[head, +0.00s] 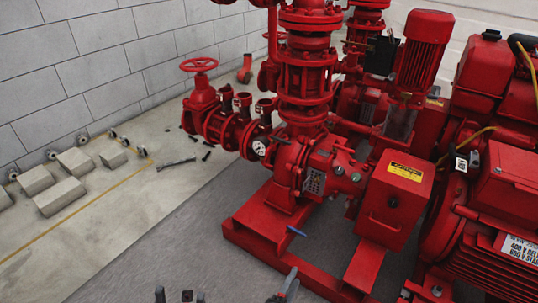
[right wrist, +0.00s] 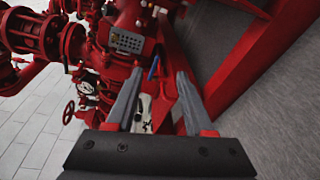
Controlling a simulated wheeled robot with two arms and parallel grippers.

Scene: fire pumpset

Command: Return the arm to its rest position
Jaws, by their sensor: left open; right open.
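My right gripper (right wrist: 160,85) is open in the right wrist view, with two grey fingers apart and nothing held between them. In the head view it shows at the bottom edge (head: 285,286), in front of the red pump base frame (head: 250,240). A small blue handle (head: 296,231) on the pump lies beyond it; it also shows past the fingertips in the right wrist view (right wrist: 154,68). My left gripper (head: 180,296) shows only as dark tips at the bottom edge of the head view, apart from each other. Most of both arms is out of view.
The red pumpset (head: 300,150) fills the middle and right, with a handwheel (head: 199,65), a gauge (head: 259,148) and a box with a yellow caution label (head: 397,195). Grey blocks (head: 60,196) lie on the floor at left. The floor at lower left is clear.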

